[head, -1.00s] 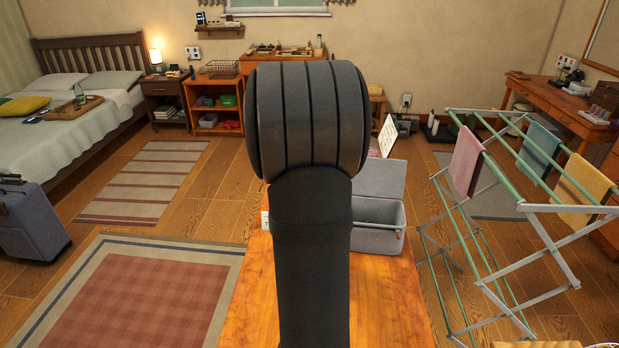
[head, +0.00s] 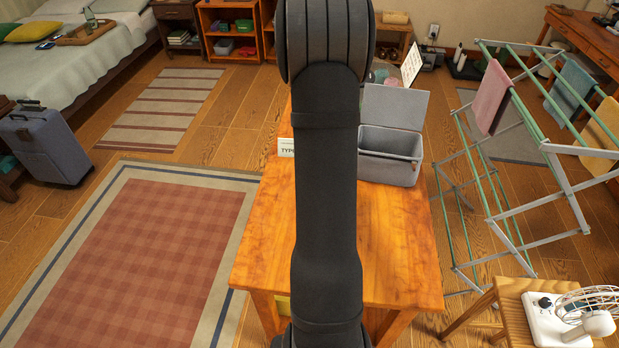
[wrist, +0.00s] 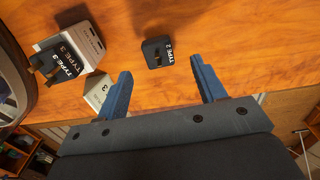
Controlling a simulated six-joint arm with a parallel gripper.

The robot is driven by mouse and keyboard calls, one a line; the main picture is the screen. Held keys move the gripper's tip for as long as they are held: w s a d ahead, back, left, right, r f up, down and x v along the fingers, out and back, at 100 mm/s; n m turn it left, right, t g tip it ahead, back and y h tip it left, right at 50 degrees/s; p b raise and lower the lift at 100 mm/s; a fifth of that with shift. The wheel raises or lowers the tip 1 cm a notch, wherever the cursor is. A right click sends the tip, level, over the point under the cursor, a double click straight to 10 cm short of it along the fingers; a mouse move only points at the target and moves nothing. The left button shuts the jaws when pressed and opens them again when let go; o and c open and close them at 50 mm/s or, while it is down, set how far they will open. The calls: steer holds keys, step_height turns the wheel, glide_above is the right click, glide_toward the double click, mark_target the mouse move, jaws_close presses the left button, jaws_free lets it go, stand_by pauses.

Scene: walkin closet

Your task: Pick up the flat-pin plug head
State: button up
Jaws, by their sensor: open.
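In the wrist view a small black plug head (wrist: 157,53) marked "TYPE 2" lies on the wooden table, with a dark raised detail on its face. A second black plug head (wrist: 62,62) marked "TYPE 3" lies at the upper left by a pale block (wrist: 82,40), also marked "TYPE 3". I cannot tell for sure which has flat pins. My gripper (wrist: 160,66) is open and empty. Its blue fingers point toward the "TYPE 2" head, which appears between and just beyond their tips. In the head view my arm hides the plug heads.
A smaller pale block (wrist: 97,90) sits beside the left finger. A dark curved rim (wrist: 22,75) is at the left edge. In the head view an open grey box (head: 392,152) stands on the wooden table (head: 400,240), near a "TYPE" card (head: 286,147). A drying rack (head: 500,160) stands right.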

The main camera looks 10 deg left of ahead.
step_height(320, 180, down, 8)
steer(key=shift+w+r, duration=0.15)
steer(key=shift+r, duration=0.05)
steer(key=c, duration=1)
